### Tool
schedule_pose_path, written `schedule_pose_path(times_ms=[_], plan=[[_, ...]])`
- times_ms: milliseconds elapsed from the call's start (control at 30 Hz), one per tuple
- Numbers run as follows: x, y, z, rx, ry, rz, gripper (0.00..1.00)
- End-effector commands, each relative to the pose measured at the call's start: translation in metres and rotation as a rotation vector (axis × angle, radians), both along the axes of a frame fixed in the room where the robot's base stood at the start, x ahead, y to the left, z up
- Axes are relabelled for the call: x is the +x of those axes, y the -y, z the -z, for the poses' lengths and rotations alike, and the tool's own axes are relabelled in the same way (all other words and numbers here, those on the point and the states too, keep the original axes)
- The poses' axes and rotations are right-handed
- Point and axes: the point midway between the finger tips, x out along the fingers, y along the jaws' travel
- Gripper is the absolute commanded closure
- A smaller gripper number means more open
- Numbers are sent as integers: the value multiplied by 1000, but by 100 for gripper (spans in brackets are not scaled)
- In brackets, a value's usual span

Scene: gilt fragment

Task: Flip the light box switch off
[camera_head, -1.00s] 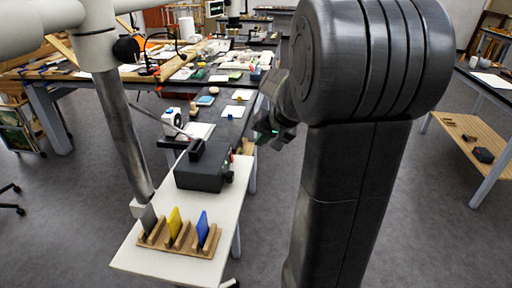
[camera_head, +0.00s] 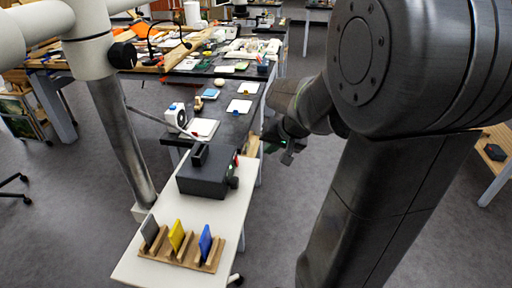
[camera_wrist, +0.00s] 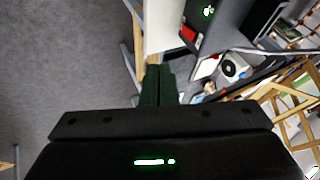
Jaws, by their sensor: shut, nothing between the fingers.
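A dark box (camera_head: 207,174), which I take to be the light box, sits on the narrow white table. It has a raised black block on top, and a red part (camera_head: 236,159) and dark round knobs (camera_head: 234,183) on its right side. I cannot tell which part is the switch or its position. My gripper (camera_head: 288,146) is right of the box, beyond the table's edge and apart from it. In the wrist view my gripper's fingers (camera_wrist: 159,86) are together and empty. A red part (camera_wrist: 189,37) and a small green-white mark (camera_wrist: 208,11) show ahead there.
A wooden rack (camera_head: 185,252) with grey, yellow and blue plates stands at the white table's (camera_head: 135,262) near end. A white device (camera_head: 175,116) and papers lie on the dark bench behind. A grey post (camera_head: 125,145) stands at left. Floor right of the table is clear.

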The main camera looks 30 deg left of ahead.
Motion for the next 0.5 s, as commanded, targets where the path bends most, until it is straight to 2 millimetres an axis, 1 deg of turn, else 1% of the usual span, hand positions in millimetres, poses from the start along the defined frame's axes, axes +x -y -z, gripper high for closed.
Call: schedule_pose_path(times_ms=[367, 500], plan=[[-1, -1, 2, -2, 1, -2, 100], [1, -6, 11, -3, -2, -2, 100]])
